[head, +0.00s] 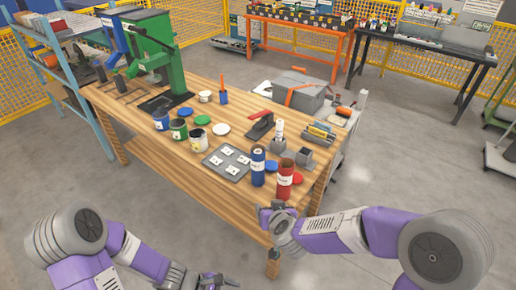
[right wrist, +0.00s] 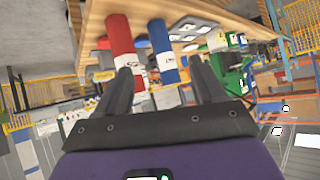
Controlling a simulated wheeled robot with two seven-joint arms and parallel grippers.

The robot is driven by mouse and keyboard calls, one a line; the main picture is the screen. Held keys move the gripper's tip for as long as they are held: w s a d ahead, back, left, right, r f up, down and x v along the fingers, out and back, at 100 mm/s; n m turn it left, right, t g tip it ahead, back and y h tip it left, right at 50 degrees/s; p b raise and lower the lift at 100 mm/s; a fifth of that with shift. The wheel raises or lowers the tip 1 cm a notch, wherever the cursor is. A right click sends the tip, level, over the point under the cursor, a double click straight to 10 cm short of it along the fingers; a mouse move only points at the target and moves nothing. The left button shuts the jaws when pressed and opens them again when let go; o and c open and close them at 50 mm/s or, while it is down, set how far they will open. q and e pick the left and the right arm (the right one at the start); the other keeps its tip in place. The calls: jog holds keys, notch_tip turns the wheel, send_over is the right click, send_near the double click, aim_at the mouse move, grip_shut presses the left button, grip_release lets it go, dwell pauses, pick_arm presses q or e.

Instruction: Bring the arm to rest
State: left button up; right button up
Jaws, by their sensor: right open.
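My right gripper (head: 268,212) is at the near right corner of the wooden workbench (head: 160,160), just in front of a red canister (head: 285,180). In the right wrist view its two dark fingers (right wrist: 163,78) stand wide apart, and nothing is clamped between them. The red canister (right wrist: 119,38) and a blue canister (right wrist: 161,50) appear beyond the fingers, standing on the bench. My left gripper (head: 220,282) is low at the bottom edge of the head view, in front of the bench; its jaw gap is too small to judge.
Several paint cans, such as a white one (head: 198,139), lids and a grey tray (head: 228,161) lie on the bench. A green press (head: 160,50) stands at its far left. A blue shelf (head: 75,60) is at left.

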jog(key=s+d+f+m+g, duration=0.1)
jog(key=s+f+g, duration=0.1)
jog(key=f, duration=0.4)
jog(key=s+d+f+g, duration=0.1)
jog(key=d+f, duration=0.1)
jog(key=f, duration=0.5)
pick_arm(q)
notch_tip(320, 180, down, 11)
jog(key=a+m+t+y, duration=0.1)
jog(key=m+y, duration=0.3)
jog(key=m, duration=0.9)
jog(key=shift+s, duration=0.15)
pick_arm(e)
jog(key=s+d+f+m+g+y, duration=0.2)
jog(key=s+f+g, duration=0.5)
jog(key=s+f, duration=0.8)
jog(key=s, duration=0.3)
jog(key=shift+d+f+m, duration=0.2)
jog(key=shift+d+m, duration=0.1)
jog(key=shift+d, duration=0.1)
